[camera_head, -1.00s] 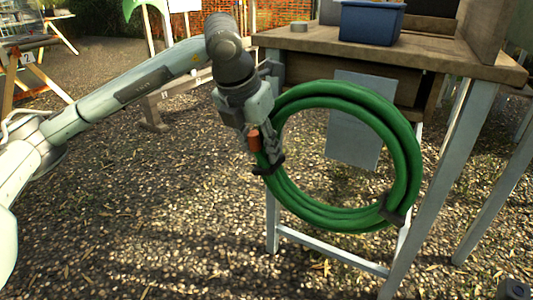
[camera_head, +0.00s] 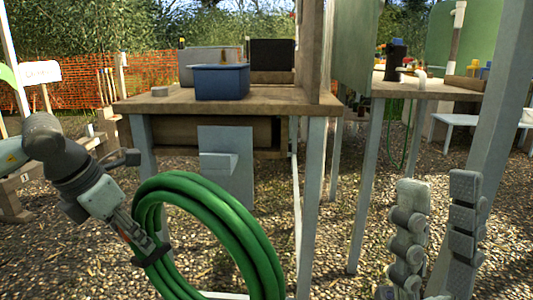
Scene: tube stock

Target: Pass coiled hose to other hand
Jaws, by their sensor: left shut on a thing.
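The coiled green hose (camera_head: 225,212) hangs in the lower left of the head view, its lower part cut off by the frame edge. Dark ties are around it. My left gripper (camera_head: 144,242) is shut on the hose at the left side of the coil and holds it up. My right gripper (camera_head: 439,192) stands at the lower right with its two grey fingers pointing up and apart. It is open and empty, with a clear gap between it and the hose.
A wooden bench (camera_head: 165,103) with a blue bin (camera_head: 221,82) stands behind the hose. A second bench (camera_head: 425,88) is at the right. Bench legs rise behind the space between my grippers. Gravel covers the ground.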

